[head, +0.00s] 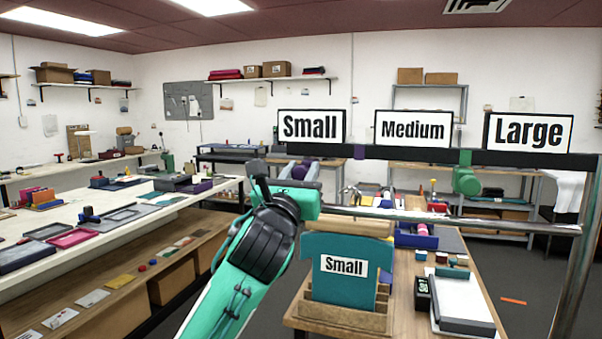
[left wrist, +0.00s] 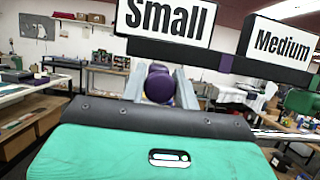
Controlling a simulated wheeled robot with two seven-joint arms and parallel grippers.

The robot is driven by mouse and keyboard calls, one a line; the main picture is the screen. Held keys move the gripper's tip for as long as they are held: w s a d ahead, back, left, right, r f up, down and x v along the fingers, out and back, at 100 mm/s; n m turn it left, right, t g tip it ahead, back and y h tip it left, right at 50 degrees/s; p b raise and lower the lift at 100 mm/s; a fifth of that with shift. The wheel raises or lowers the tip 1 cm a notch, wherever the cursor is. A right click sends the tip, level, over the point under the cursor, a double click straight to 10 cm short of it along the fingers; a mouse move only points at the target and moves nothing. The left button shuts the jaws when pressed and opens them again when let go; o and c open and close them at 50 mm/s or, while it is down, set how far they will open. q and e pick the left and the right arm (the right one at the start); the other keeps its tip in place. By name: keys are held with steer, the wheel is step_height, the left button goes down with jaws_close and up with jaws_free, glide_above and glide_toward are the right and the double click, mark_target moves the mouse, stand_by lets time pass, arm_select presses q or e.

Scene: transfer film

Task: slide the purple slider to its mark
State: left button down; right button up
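The purple slider's round knob (head: 300,172) hangs at the black bar (head: 400,154), below the "Small" sign (head: 312,126). My left gripper (head: 299,171) reaches it from below left, with a finger on each side. In the left wrist view the knob (left wrist: 160,86) fills the space between the two grey fingers, which look shut on it. A purple band, the mark (head: 359,152), is on the bar to the right, between the "Small" and "Medium" signs. It also shows in the left wrist view (left wrist: 225,63). The slider is apart from it. My right gripper is not in view.
A green knob (head: 466,181) hangs below a green band (head: 465,157) farther right on the bar. A metal rail (head: 450,215) runs lower down. A teal "Small" holder (head: 345,270) stands on the wooden table below. The bar between knob and purple band looks clear.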

arm_select(q)
steer(key=s+d+p, duration=0.1)
steer(key=s+d, duration=0.2)
steer(key=d, duration=0.6)
steer(key=shift+d, duration=0.25)
steer(key=c, duration=1.1)
jaws_free()
steer(key=shift+s, duration=0.1)
